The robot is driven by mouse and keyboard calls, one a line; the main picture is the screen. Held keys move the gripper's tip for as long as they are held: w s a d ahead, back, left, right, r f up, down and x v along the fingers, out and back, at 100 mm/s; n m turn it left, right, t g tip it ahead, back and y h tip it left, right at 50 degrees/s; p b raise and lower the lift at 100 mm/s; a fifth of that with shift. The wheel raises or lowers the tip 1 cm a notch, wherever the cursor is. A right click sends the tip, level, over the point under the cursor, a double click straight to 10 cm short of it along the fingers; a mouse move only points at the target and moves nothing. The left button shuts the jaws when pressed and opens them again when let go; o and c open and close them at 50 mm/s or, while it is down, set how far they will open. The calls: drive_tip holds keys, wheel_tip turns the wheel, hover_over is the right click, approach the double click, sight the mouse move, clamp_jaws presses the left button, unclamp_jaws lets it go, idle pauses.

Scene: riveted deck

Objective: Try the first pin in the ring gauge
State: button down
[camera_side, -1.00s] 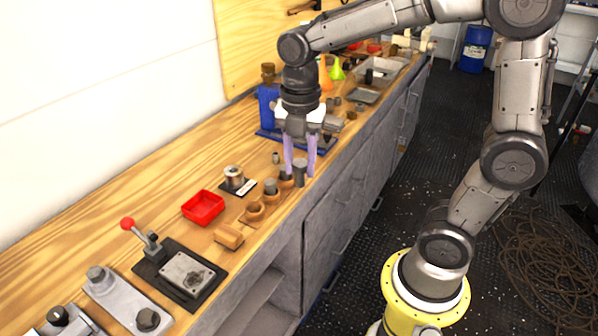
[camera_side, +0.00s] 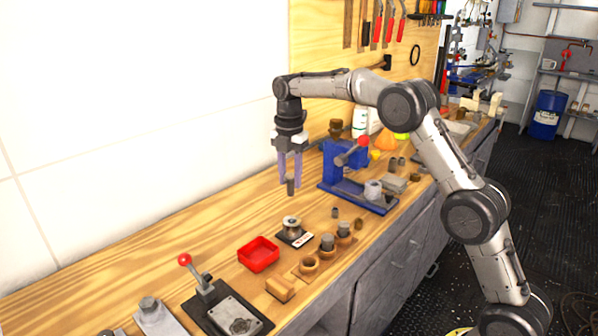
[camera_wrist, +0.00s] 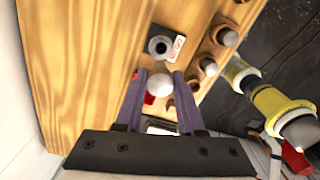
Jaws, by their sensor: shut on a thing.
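My gripper (camera_side: 290,180) is shut on a dark grey pin (camera_side: 291,188), held upright in the air above the bench. In the wrist view the pin's pale round end (camera_wrist: 159,84) shows between the two purple fingers. The ring gauge (camera_side: 292,224) is a silver ring on a black base with a white label, in front of and below the pin; its dark bore (camera_wrist: 159,46) shows beyond the pin in the wrist view. A wooden rack (camera_side: 302,274) stands nearer the bench's front edge, with two pins (camera_side: 327,242) in it and an empty socket at its near end.
A red tray (camera_side: 258,254) and a wooden block (camera_side: 280,289) lie left of the rack. A blue press (camera_side: 345,172) with a red knob stands to the right. A red-knobbed lever fixture (camera_side: 205,285) is at the near left.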

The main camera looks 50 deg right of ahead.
sight(292, 194)
drive_tip(key=shift+d+f, duration=0.25)
drive_tip(key=shift+f, duration=3.7)
drive_tip(key=shift+f, duration=1.5)
drive_tip(key=shift+r, duration=0.1)
idle(0.9)
drive_tip(key=shift+r, duration=2.7)
